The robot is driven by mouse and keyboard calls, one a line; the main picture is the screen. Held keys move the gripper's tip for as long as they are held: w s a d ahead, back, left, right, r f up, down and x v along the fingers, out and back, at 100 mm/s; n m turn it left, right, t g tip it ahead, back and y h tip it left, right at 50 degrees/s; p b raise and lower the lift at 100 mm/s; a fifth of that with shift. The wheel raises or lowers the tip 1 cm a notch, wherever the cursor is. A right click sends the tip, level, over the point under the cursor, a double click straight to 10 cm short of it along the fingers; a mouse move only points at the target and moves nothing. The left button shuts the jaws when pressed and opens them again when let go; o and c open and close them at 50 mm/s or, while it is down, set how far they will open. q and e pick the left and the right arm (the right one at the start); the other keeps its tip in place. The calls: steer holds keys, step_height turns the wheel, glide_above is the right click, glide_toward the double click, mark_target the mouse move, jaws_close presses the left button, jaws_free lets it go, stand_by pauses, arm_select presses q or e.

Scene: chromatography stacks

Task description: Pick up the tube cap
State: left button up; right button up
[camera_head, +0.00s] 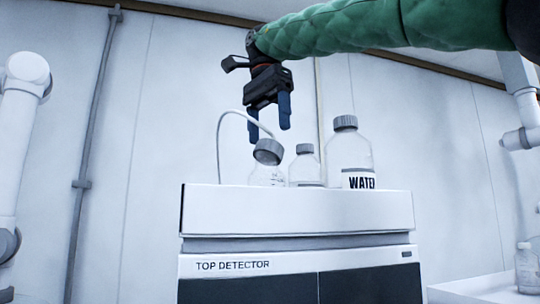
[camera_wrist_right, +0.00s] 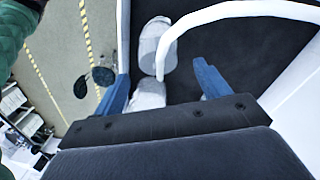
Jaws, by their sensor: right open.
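The tube cap (camera_head: 268,151) is grey and sits tilted on a small clear bottle (camera_head: 266,176) on top of the detector, with a thin white tube (camera_head: 219,140) arching from it to the left and down. My right gripper (camera_head: 268,131) points down just above the cap, its two blue fingers apart with nothing held. In the right wrist view the blue fingers (camera_wrist_right: 160,72) are spread, and the white tube (camera_wrist_right: 195,17) curves down to pale bottle shapes between and beyond them; the cap cannot be made out clearly there. My left gripper is out of view.
A grey-capped bottle (camera_head: 305,165) and a larger bottle labelled WATER (camera_head: 350,155) stand close on the right, on the white TOP DETECTOR unit (camera_head: 300,210). Another bottle (camera_head: 526,268) stands on a white surface at lower right. Space left of the tube is clear.

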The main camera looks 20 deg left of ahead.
mark_target(269, 134)
steer(key=shift+s+f+b, duration=0.15)
steer(key=shift+f+b, duration=0.55)
steer(key=shift+f, duration=0.15)
steer(key=shift+d+f, duration=0.1)
steer(key=shift+f, duration=0.2)
steer(key=shift+d+f+p, duration=0.15)
steer(key=shift+f+p, duration=0.4)
steer(key=shift+f, duration=0.75)
steer(key=c, duration=1.2)
steer(key=shift+o, duration=0.2)
